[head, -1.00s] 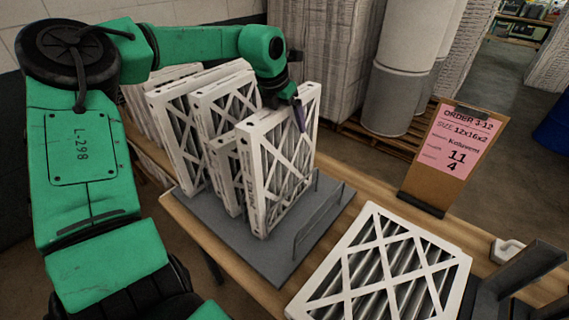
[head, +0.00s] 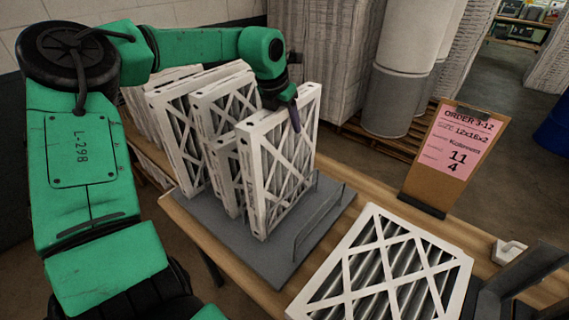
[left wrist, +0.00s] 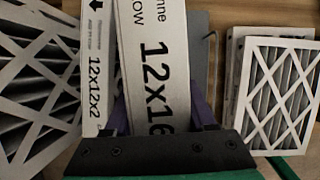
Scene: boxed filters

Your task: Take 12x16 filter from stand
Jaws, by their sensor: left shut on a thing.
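The 12x16 filter (head: 276,165) is a white-framed pleated filter standing upright at the right end of the row on the grey stand (head: 262,250). My left gripper (head: 294,106) is at its top edge and shut on it. In the left wrist view, the filter's edge label (left wrist: 158,70), reading "12x16", lies between the purple fingers (left wrist: 160,115). A filter labelled 12x12x2 (left wrist: 97,60) stands close on its left there. The lower part of the held filter still appears at the stand. My right gripper does not show clearly.
Several other filters (head: 180,140) stand in the row to the left. A filter (head: 385,265) lies flat on the wooden table at front right. An order board (head: 450,155) reading 12x16x2 stands behind it. A low wire rail (head: 318,225) edges the stand's right side.

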